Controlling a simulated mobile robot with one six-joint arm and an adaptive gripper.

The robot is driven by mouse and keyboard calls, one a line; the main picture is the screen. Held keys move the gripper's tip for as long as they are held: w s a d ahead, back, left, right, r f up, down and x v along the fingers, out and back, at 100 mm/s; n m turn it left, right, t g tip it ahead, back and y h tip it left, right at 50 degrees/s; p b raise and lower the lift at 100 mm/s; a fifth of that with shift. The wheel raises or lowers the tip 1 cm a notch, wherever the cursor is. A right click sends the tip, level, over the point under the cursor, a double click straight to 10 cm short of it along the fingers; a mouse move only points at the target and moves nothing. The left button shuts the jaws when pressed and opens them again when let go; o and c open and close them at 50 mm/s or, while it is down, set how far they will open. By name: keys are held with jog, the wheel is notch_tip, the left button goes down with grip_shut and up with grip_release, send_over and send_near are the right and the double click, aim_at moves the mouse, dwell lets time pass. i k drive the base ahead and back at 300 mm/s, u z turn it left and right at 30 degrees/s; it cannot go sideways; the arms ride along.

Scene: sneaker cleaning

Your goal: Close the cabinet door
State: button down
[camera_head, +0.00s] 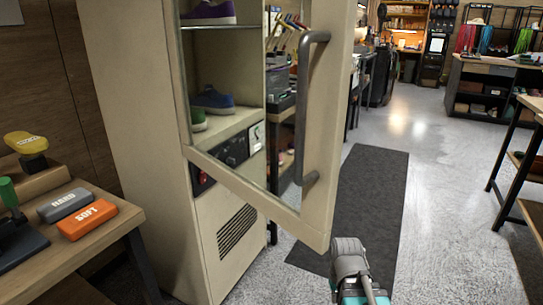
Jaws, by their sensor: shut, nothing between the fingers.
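The cabinet (135,120) stands left of centre, a tall beige metal body with its front open. Its door (318,225) is hinged at the cabinet's left front edge and swung wide open toward me. The door has a beige frame around a clear pane, with a long grey vertical handle (307,110) near its free edge. A grey and teal part of my arm shows at the bottom, just right of the door's lower free corner; I cannot tell whether they touch. I see no gripper fingers.
Shoes (212,101) sit on the cabinet's shelves. A wooden bench (90,238) at left holds an orange box (87,219) and a grey box (63,205). A dark mat (378,190) lies on the floor right of the door. Open floor extends right, up to workbenches.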

aim_at(325, 52)
jog(key=z, duration=0.05)
jog(key=k, duration=1.45)
jog(key=u, duration=1.45)
